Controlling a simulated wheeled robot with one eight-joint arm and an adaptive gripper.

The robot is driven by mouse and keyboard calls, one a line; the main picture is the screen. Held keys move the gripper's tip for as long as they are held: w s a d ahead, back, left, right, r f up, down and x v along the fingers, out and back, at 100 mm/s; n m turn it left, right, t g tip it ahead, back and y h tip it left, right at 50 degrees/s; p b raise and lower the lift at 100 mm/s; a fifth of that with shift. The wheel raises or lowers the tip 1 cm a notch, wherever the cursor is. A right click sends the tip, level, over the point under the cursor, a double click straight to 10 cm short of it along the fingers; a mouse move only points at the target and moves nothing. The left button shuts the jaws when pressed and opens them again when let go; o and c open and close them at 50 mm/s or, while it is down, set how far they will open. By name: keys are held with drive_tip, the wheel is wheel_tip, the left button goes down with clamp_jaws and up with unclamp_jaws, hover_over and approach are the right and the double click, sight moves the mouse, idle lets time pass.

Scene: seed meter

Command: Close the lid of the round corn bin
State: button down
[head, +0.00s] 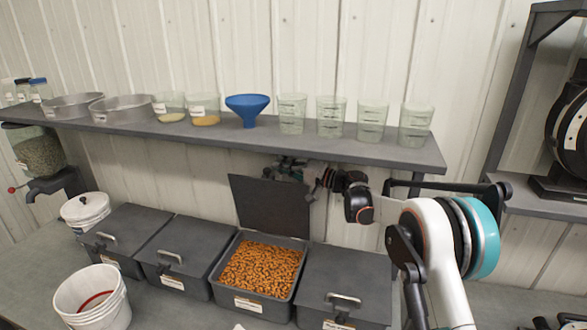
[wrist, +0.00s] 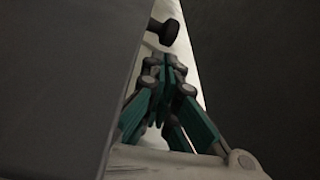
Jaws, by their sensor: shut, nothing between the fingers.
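A square dark grey bin (head: 222,285) with a white front label is full of orange kernels (head: 262,270); no round bin stands open. Its lid (head: 271,207) is raised, standing up at the bin's back edge. My gripper (head: 284,168) is at the lid's top edge, just under the shelf, partly hidden. The wrist view shows its teal fingers (wrist: 166,75) closed together with nothing between them. They sit in a narrow gap between a grey panel and a darker surface. I cannot tell whether they touch the lid.
A shelf (head: 300,143) with cups, pans and a blue funnel (head: 247,108) hangs close above my gripper. Closed grey bins (head: 345,275) (head: 183,250) flank the open one. A white bucket (head: 92,297) stands in front at left.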

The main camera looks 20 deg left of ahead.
drive_tip(key=shift+w+a, duration=0.15)
drive_tip(key=shift+a, duration=0.65)
drive_tip(key=s+f+n+g+y+b, duration=0.1)
drive_tip(key=s+f+n+b, duration=0.25)
drive_tip(key=s, duration=0.55)
drive_tip(key=s+f+n+g+b, duration=0.1)
drive_tip(key=s+f+n+b, duration=0.1)
drive_tip(key=s+n+b, duration=0.45)
drive_tip(key=s+d+f+n+g+b, duration=0.1)
drive_tip(key=s+f+n+b, duration=0.6)
drive_tip(key=s+f, duration=0.6)
drive_tip(key=shift+d+f+g+b, duration=0.25)
drive_tip(key=shift+f+g+b, duration=0.05)
drive_tip(key=shift+b, duration=0.75)
